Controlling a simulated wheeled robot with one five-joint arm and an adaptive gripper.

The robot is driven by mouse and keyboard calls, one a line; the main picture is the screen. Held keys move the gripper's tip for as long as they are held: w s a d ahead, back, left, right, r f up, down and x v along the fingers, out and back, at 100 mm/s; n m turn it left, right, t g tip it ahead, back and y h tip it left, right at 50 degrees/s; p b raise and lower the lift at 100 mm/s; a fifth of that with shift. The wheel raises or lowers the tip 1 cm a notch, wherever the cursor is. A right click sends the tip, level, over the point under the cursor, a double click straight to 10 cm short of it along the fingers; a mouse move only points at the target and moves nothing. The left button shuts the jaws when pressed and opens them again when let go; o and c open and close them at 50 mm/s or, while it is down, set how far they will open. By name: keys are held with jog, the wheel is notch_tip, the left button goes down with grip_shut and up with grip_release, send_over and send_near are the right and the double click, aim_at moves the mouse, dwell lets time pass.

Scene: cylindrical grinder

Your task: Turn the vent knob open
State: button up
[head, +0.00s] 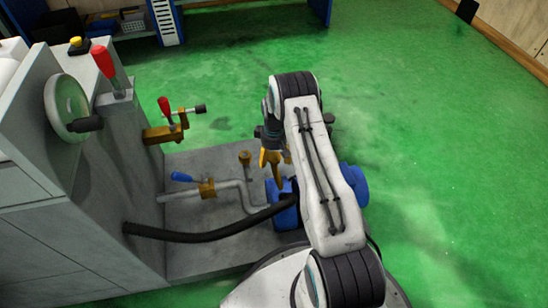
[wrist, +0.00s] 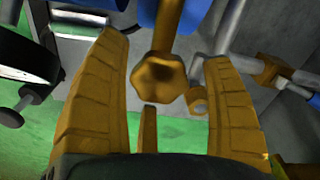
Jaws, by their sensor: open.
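The vent knob (wrist: 160,80) is a lobed, brass-coloured knob. In the wrist view it sits between my two fingers, a little left of the middle, with its stem running up towards blue parts. My gripper (wrist: 165,48) is open, with a visible gap on each side of the knob. A narrow brass-coloured bar shows just below the knob, and I cannot tell what it is. In the head view my gripper (head: 273,158) hangs beside my arm, pointing down over the blue pump (head: 285,208). The knob is mostly hidden there by my gripper and arm.
Left of the pump are a brass pipe fitting (head: 245,158), a blue-handled valve (head: 207,187) and a black hose (head: 200,236). The grinder (head: 120,190) with its handwheel (head: 67,107) and red lever (head: 103,61) stands left. Green floor (head: 440,150) is clear on the right.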

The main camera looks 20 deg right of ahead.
notch_tip(320, 180, up, 12)
jog(key=shift+f, duration=0.2)
dwell(0.4)
dwell(0.4)
notch_tip(320, 180, up, 19)
jog(key=p, duration=0.9)
send_over(274, 156)
jog(key=s+a, duration=0.3)
jog(key=s, duration=0.1)
jog(key=s+a+r+t+p, duration=0.1)
jog(key=s+r+p, duration=0.1)
jog(key=r, duration=0.3)
jog(key=s+a+r+m+p, duration=0.1)
jog(key=s+r+p, duration=0.15)
jog(key=r, duration=0.35)
jog(key=s+a+r+t+p, duration=0.1)
jog(key=s+r+p, duration=0.15)
jog(key=r, duration=0.25)
jog(key=s+a+r+m+p, duration=0.1)
jog(key=s+a+r+p, duration=0.1)
jog(key=s+r+p, duration=0.7)
jog(key=s+a+r+m+t+p, duration=0.1)
jog(key=s+a+r+p, duration=0.2)
jog(key=s+r+p, duration=0.6)
jog(key=shift+s+p+v, duration=0.3)
jog(key=shift+s+v, duration=0.35)
jog(key=shift+v, duration=2.6)
jog(key=shift+a+f, duration=0.1)
jog(key=shift+f, duration=0.1)
